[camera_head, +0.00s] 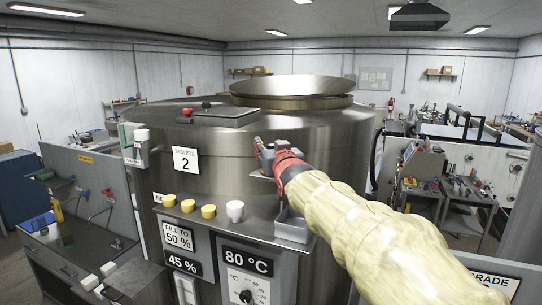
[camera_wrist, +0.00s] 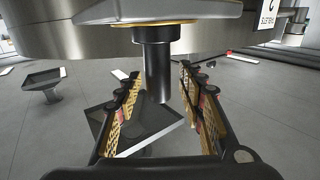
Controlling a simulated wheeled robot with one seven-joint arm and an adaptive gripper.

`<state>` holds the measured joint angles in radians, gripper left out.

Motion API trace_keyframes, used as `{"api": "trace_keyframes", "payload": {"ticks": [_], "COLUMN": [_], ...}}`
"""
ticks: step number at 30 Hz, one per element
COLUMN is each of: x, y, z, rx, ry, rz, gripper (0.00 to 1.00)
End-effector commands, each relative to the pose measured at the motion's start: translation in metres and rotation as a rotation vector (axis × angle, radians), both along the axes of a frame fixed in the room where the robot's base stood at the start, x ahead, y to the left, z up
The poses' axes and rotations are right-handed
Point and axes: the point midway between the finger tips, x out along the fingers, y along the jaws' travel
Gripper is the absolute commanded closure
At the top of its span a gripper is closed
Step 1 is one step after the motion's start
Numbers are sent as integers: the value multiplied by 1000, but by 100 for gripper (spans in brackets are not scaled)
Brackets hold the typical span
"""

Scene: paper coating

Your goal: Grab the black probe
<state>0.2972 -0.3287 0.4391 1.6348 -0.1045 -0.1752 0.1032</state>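The black probe (camera_wrist: 158,72) shows in the wrist view as a dark upright cylinder hanging below a metal ledge, with a wider dark collar and a thin brass-coloured ring at its top. My gripper (camera_wrist: 160,76) is open, with one finger to the left of the probe and one to the right. Gaps show on both sides, and I cannot tell how far the probe reaches in between the fingers. In the head view my gripper (camera_head: 265,150) is in front of the steel tank's side, and the probe is not clearly visible there.
The large steel tank (camera_head: 225,150) fills the middle. Its front ledge carries yellow knobs (camera_head: 188,206), a white knob (camera_head: 235,210) and a small metal box (camera_head: 293,230). A dark tray-like plate (camera_wrist: 150,125) lies below the probe. Workbenches stand left and right.

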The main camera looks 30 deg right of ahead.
Motion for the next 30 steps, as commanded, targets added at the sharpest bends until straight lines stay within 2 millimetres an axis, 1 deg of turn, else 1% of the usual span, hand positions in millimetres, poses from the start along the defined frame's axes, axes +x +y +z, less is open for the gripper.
{"api": "trace_keyframes", "payload": {"ticks": [1,3,6,15,30], "x": [7,15,23,26,26], "y": [-4,-6,-8,-9,-9], "z": [3,3,1,0,0], "rx": [1,0,0,-1,0], "ry": [3,0,0,0,0], "rz": [-1,0,0,0,0], "gripper": [61,61,61,61,90]}}
